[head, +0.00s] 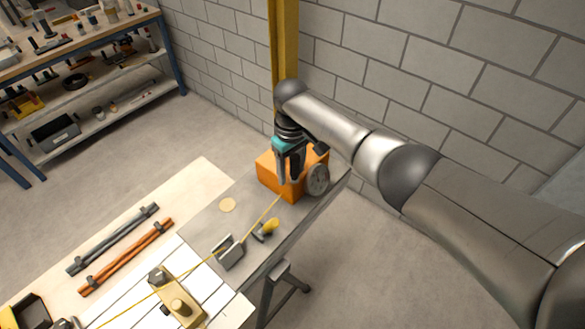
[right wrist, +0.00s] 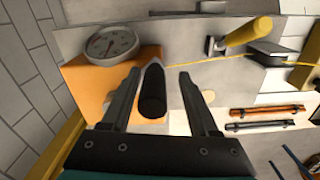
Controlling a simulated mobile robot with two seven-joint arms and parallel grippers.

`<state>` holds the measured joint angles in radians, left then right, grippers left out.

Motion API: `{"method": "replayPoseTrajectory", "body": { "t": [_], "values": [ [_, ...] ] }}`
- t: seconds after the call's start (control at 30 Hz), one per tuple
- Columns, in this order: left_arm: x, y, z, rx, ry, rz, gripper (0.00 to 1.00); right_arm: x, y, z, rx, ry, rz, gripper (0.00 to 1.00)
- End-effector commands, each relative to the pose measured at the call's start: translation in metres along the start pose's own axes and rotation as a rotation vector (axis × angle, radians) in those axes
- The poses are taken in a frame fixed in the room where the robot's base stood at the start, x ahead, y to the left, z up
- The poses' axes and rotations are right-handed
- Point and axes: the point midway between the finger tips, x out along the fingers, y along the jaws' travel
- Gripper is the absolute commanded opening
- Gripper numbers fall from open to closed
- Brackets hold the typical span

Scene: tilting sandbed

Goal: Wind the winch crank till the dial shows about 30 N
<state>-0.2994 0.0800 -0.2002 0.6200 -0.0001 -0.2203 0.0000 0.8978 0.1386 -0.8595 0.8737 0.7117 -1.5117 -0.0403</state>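The orange winch box (head: 268,176) stands at the far end of the grey plate on the bench, and it also shows in the right wrist view (right wrist: 85,82). A black crank knob (right wrist: 153,92) shows end-on. My right gripper (head: 289,180) is at the box, open, with its fingers (right wrist: 159,74) on either side of the knob and visible gaps. The crank's arm is mostly hidden. My left gripper is out of view.
A yellow cord (head: 262,216) runs from the winch past a grey block (head: 229,252). A yellow handle (head: 271,226) stands close by. Grey (head: 112,240) and orange-brown rods (head: 126,258) lie left. A yellow post (head: 284,40) and block wall stand behind the winch.

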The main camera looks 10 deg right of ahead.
Motion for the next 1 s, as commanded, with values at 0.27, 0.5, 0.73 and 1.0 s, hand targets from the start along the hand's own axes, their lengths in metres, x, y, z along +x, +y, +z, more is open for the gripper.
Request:
{"method": "replayPoseTrajectory", "body": {
  "t": [0.27,0.5,0.73,1.0],
  "values": [
    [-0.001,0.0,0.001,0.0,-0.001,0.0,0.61,-0.003,0.002,0.001,0.003,-0.002,0.003,0.61],
    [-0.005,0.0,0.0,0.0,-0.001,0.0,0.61,-0.037,0.003,0.0,0.001,0.002,0.004,0.61],
    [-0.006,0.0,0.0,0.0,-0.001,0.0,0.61,-0.092,0.003,0.0,0.001,0.003,0.005,0.61],
    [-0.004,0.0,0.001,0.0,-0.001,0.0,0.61,-0.14,0.001,0.0,0.001,0.001,0.002,0.61]
  ]
}}
